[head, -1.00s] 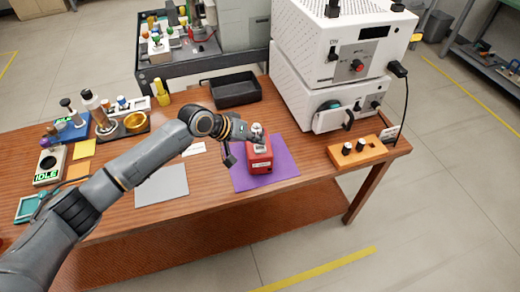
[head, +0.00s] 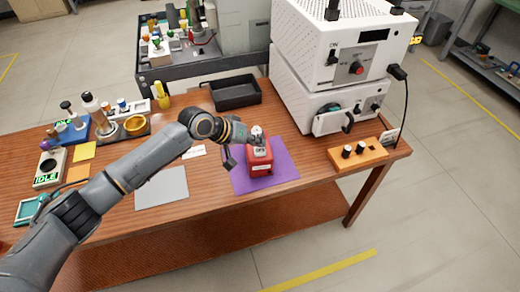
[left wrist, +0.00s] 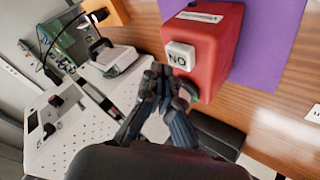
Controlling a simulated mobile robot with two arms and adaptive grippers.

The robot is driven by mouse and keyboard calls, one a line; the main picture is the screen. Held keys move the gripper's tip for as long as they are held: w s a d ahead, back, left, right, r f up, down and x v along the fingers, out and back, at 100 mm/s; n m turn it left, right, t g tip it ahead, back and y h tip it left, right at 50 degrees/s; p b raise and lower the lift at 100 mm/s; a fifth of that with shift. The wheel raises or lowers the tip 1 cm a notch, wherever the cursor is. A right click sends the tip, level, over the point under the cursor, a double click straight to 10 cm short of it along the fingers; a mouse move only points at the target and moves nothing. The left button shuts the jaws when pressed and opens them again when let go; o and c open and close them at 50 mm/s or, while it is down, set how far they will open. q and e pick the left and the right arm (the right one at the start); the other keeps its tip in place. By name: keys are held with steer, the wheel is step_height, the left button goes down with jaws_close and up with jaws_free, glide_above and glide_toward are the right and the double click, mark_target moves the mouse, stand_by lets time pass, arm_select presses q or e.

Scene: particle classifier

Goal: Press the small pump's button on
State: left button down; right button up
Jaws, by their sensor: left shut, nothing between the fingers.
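The small pump is a red box (head: 260,163) on a purple mat (head: 285,172) near the front of the table. In the left wrist view its red body (left wrist: 213,48) is large at the top. Its pale button (left wrist: 181,56) faces the camera and reads ON upside down. My right gripper is not in view.
A white stacked instrument (head: 325,75) stands right of the pump, with an orange block with black knobs (head: 372,157) before it. A black tray (head: 237,98) lies behind. Bottles and a grey mat (head: 162,188) are to the left.

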mark_target(257, 151)
arm_select(q)
steer(key=shift+f, duration=0.15)
steer(key=shift+f, duration=0.3)
steer(key=shift+f+b, duration=0.5)
steer(key=shift+f, duration=0.4)
stand_by(1.1)
steer(key=shift+r, duration=0.1)
steer(key=shift+r+p, duration=1.2)
steer(key=shift+p, duration=0.05)
steer(key=shift+r, duration=0.1)
step_height(257, 151, up, 5)
steer(key=p, duration=0.5)
